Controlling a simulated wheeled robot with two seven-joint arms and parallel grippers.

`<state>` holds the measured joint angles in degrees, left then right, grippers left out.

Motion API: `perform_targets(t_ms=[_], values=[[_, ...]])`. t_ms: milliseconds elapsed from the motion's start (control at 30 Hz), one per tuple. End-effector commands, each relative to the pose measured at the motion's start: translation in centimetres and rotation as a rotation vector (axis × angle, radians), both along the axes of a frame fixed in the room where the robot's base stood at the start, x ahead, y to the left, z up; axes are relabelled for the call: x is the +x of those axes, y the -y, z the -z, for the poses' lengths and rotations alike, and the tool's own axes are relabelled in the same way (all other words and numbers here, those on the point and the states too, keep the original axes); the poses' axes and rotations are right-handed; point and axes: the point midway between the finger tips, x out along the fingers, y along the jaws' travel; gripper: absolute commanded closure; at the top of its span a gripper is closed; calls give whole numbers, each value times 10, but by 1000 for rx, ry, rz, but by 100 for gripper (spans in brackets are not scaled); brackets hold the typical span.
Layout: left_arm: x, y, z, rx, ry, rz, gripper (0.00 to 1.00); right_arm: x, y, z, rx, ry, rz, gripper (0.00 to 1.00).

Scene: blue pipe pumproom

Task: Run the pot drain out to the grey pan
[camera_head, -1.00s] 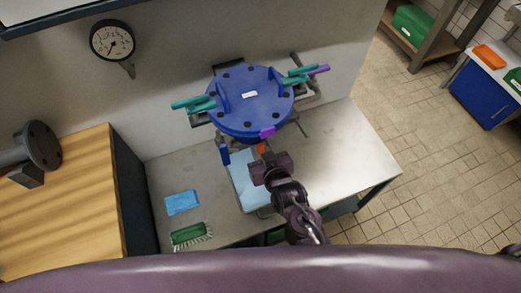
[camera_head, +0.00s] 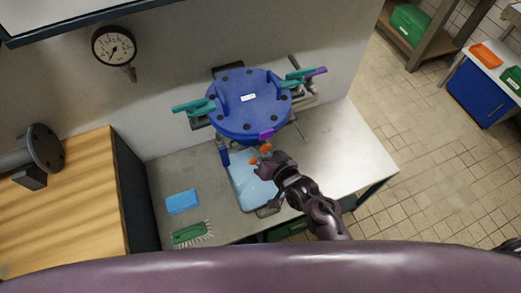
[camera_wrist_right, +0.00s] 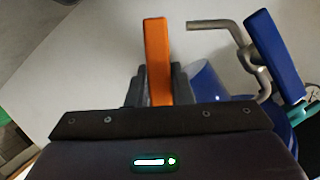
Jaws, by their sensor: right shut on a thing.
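The blue pot (camera_head: 249,105) stands on the counter against the wall, its round lid bolted on. A small drain valve with an orange lever (camera_head: 265,149) shows below its front. My right gripper (camera_head: 262,167) is shut on the orange lever, which stands between its fingers in the right wrist view (camera_wrist_right: 157,62). The grey pan (camera_head: 243,207) sits under the valve, partly hidden by my right gripper and arm. Its inside looks pale blue; I cannot tell whether liquid is running. My left gripper is not in view.
A blue-handled lever (camera_head: 224,154) hangs left of the valve; another blue handle (camera_wrist_right: 275,55) shows in the wrist view. A blue cloth (camera_head: 182,201) and green brush (camera_head: 190,233) lie at left. The counter's right part (camera_head: 350,150) is clear. A gauge (camera_head: 114,46) hangs on the wall.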

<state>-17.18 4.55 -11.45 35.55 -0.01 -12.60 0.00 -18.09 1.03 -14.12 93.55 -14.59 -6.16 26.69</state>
Motion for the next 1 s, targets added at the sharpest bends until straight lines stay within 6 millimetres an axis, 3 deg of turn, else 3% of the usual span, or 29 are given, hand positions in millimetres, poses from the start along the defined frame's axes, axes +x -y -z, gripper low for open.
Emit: perform_targets(t_ms=[633,667,800,1000], values=[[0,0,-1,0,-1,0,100,1,1,0,62,-18,2,100],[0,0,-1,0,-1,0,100,1,1,0,61,-17,2,79],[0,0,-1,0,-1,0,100,1,1,0,61,-18,1,60],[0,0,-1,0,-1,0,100,0,1,0,62,-18,0,58]])
